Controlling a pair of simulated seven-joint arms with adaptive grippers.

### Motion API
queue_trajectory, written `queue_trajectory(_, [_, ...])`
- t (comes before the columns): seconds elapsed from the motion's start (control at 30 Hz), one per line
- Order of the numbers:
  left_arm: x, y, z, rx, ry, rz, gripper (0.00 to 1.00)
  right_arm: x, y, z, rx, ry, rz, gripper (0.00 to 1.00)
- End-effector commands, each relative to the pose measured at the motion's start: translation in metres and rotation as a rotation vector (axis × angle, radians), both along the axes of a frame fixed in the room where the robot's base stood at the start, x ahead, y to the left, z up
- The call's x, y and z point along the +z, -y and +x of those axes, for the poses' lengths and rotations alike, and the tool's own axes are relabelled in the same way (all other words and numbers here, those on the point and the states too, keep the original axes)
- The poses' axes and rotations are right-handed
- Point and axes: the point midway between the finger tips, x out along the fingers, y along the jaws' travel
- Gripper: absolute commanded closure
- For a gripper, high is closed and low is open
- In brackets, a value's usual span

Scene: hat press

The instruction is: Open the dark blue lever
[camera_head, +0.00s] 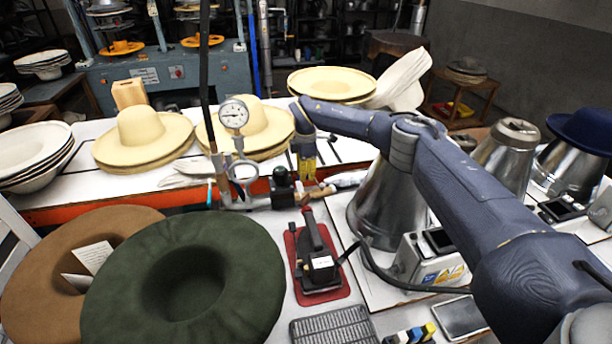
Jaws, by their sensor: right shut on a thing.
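My right arm comes in from the right, and its gripper (306,172) points down over the back of the worktable. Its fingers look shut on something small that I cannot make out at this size. Beside that stands a round pressure gauge (233,114) on a metal fitting. I cannot clearly pick out a dark blue lever; it may be hidden at the fingers. My left gripper is not in view.
A black device (318,262) with an upright handle sits on a red mat. A metal cone (368,212) stands under my right forearm. A green felt hat (185,285) and a brown one (50,268) fill the front left. Straw hats (143,138) stand behind.

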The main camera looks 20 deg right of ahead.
Motion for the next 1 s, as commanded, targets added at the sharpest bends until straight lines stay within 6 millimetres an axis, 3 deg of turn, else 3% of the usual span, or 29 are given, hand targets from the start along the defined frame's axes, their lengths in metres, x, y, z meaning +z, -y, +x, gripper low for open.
queue_trajectory(0.43, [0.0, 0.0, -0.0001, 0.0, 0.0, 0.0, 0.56, -0.0041, 0.0004, -0.0015, -0.007, -0.005, -0.002, 1.0])
queue_trajectory(0.47, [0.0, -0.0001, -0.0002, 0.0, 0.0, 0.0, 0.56, -0.0041, 0.0004, -0.0015, -0.007, -0.005, -0.002, 0.84])
queue_trajectory(0.67, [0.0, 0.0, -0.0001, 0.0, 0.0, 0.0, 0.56, -0.0022, 0.0003, -0.0005, -0.007, -0.003, -0.002, 0.62])
queue_trajectory(1.0, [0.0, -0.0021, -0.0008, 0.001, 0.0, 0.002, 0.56, 0.0047, 0.0003, 0.0006, -0.006, 0.0, 0.0, 0.62])
